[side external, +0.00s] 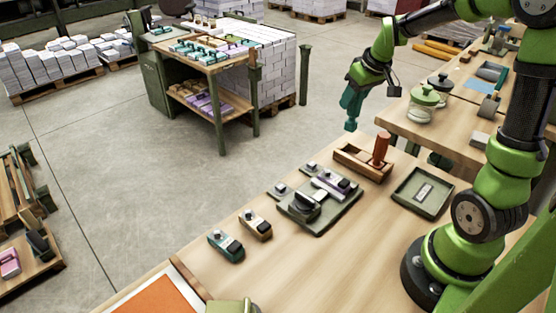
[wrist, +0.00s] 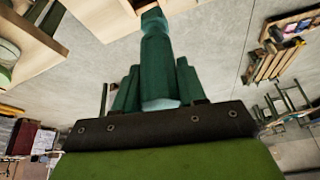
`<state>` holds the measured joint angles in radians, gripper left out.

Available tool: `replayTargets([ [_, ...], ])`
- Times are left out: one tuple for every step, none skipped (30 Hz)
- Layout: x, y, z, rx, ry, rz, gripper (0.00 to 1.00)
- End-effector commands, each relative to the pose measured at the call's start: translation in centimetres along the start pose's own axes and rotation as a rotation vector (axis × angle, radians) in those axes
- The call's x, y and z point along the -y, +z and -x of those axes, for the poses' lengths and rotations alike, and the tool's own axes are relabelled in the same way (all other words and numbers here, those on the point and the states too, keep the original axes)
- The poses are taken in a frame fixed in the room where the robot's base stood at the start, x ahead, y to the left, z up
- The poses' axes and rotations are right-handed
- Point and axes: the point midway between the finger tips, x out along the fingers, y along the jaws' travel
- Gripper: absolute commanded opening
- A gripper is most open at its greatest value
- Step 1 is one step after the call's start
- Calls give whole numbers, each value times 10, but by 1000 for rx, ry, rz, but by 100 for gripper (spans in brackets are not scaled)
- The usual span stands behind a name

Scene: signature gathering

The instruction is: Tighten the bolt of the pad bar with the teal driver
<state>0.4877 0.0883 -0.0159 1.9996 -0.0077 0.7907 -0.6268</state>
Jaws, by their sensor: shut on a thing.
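My gripper (side external: 354,90) is shut on the teal driver (side external: 350,112), held high in the air above the back edge of the bench. The driver points roughly downward in the side view. In the wrist view the driver (wrist: 155,48) stands out between my dark teal fingers (wrist: 158,88). A dark grey-green fixture plate (side external: 322,229) lies on the bench well below, bearing a bar with a lilac-grey part (side external: 327,186) and dark blocks, which looks like the pad bar. Its bolt is too small to make out. The driver is apart from the plate.
A wooden holder (side external: 352,166) with an upright orange-handled tool (side external: 381,148) stands behind the plate. A green tray (side external: 408,207) lies to its right. Teal (side external: 222,247) and brown (side external: 254,226) stampers sit front left. Jars (side external: 422,103) stand on the bench behind.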

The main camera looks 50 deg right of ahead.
Motion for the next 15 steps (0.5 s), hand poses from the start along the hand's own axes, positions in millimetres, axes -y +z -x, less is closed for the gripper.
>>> replayTargets([
  [15, 2, 4, 4, -29, 54, 10],
  [25, 4, 6, 9, -49, 95, 10],
  [37, 7, 7, 16, -78, 162, 10],
  [46, 10, 9, 22, -100, 213, 10],
  [56, 13, 10, 26, -123, 268, 10],
  [67, 18, 12, 31, -154, 343, 10],
  [76, 21, 13, 33, -177, 398, 10],
  [83, 24, 14, 34, -200, 452, 10],
  [93, 28, 16, 35, -228, 522, 10],
  [99, 31, 17, 34, -248, 571, 10],
  [105, 34, 18, 33, -268, 617, 10],
  [111, 38, 19, 31, -290, 674, 10],
  [114, 40, 20, 29, -305, 710, 10],
  [118, 42, 21, 27, -320, 744, 10],
  [120, 44, 21, 24, -333, 782, 10],
])
